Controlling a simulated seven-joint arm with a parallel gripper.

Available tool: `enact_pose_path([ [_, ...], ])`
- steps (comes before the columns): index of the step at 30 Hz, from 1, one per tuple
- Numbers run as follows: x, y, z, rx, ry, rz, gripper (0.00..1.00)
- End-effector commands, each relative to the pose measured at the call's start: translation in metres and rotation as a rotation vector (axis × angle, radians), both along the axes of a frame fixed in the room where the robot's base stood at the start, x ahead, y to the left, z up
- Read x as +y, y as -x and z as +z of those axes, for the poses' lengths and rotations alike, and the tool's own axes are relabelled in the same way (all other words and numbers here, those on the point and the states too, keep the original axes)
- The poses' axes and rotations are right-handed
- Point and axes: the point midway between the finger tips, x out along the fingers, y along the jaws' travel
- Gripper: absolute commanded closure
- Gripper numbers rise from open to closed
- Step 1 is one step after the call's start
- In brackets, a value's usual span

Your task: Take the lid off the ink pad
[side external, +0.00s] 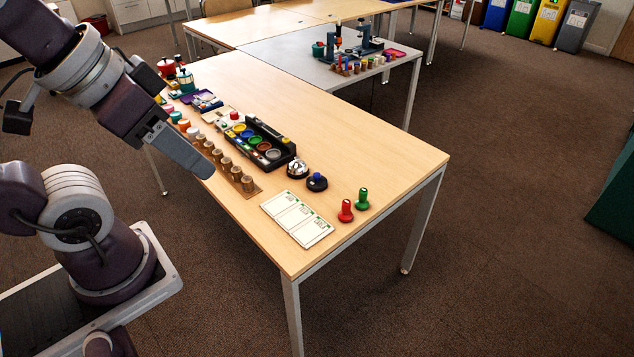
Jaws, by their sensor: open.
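My gripper (203,168) hangs above the table's near-left part, pointing down and to the right. It is seen side-on, so the gap between its fingers is hidden; nothing shows held in it. I cannot pick out the ink pad for sure. A small round black item with a blue top (317,182) stands to the right of my gripper, apart from it. A shiny silver dome on a dark base (297,169) stands beside it. Red (345,211) and green (362,200) knobbed pieces stand upright near the table's right corner.
A black tray with coloured round wells (268,152) lies behind my gripper. Several brown pegs (236,173) stand in a row close to it. A white printed card (297,219) lies near the front edge. The table's right part (375,150) is clear.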

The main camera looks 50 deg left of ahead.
Motion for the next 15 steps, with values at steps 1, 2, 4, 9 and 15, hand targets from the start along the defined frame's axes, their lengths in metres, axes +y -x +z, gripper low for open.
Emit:
enact_pose_path([
  [1, 0.000, 0.000, 0.000, 0.000, 0.000, 0.000, 0.40],
  [2, 0.000, 0.000, 0.000, 0.000, 0.000, 0.000, 0.39],
  [4, 0.000, 0.000, 0.000, 0.000, 0.000, 0.000, 0.39],
  [9, 0.000, 0.000, 0.000, 0.000, 0.000, 0.000, 0.39],
  [15, 0.011, -0.067, 0.015, 0.047, 0.046, 0.113, 0.39],
])
